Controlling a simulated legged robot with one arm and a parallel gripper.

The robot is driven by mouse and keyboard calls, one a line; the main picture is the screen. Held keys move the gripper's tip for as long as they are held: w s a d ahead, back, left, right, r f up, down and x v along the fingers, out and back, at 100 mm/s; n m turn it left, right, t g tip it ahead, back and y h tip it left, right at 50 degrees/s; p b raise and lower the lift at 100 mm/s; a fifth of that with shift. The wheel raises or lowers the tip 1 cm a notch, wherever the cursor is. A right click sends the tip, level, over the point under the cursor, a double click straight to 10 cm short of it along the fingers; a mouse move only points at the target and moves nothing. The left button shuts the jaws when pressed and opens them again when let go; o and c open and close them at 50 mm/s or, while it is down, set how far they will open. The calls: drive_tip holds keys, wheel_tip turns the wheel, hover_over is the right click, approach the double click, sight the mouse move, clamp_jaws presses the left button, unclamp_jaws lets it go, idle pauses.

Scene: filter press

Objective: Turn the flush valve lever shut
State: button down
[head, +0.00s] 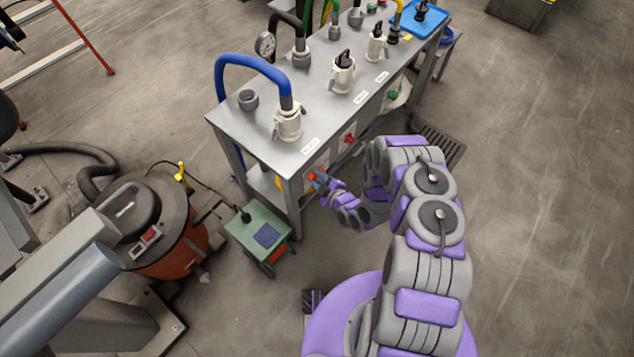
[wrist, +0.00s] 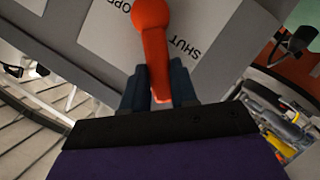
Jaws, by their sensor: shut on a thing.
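The flush valve lever is an orange-red handle (wrist: 155,38) in the wrist view, with a round hub at the top and its arm pointing down between my fingers. My gripper (wrist: 160,88) is shut on the lever's lower arm. A grey plate behind it (wrist: 100,30) carries the printed words "OPEN", partly hidden by the hub, and "SHUT" to the right of the lever. In the head view my gripper (head: 322,181) is at the near end of the steel bench, below its top. The lever there is a small orange-red spot (head: 311,176), mostly hidden.
The steel bench (head: 275,150) carries hoses and white couplings. Another red handle (head: 349,138) is on its side. A green wheeled box (head: 258,238) and an orange vacuum drum (head: 170,250) stand left of my arm.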

drive_tip(key=shift+s+a+f, duration=0.1)
drive_tip(key=shift+s+f, duration=0.2)
idle(0.4)
drive_tip(key=c, duration=0.9)
unclamp_jaws()
drive_tip(key=shift+w+r, duration=0.1)
drive_tip(key=v, duration=1.7)
drive_tip(key=shift+s, duration=0.25)
